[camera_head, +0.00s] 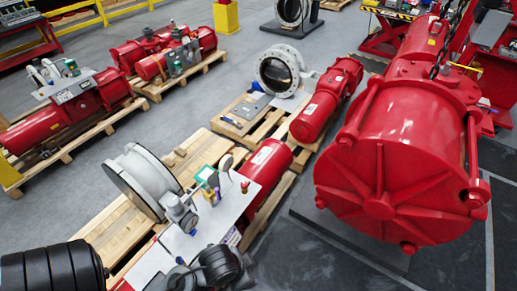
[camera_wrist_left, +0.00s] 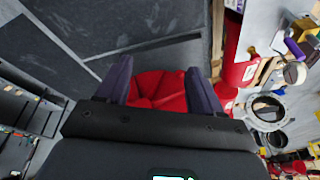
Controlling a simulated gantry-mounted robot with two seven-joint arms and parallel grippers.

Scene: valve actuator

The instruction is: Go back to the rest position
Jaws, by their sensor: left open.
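My left gripper (camera_wrist_left: 158,66) shows in the left wrist view with its two dark purple fingers spread apart and nothing between them. Beyond the fingers, the ribbed red end of a large actuator (camera_wrist_left: 157,90) shows, partly hidden by the gripper body. In the head view this large red actuator (camera_head: 395,165) lies at the right. A black ribbed part at the lower left edge of the head view looks like my own arm. I cannot make out the left gripper's fingers in the head view. My right gripper is in neither view.
A white panel (camera_head: 205,225) with small parts stands at the lower middle, beside a grey flanged valve (camera_head: 140,182) on a wooden pallet (camera_head: 110,225). Red actuators (camera_head: 70,110) lie on pallets at the left. Grey floor (camera_head: 235,85) is free between the pallets.

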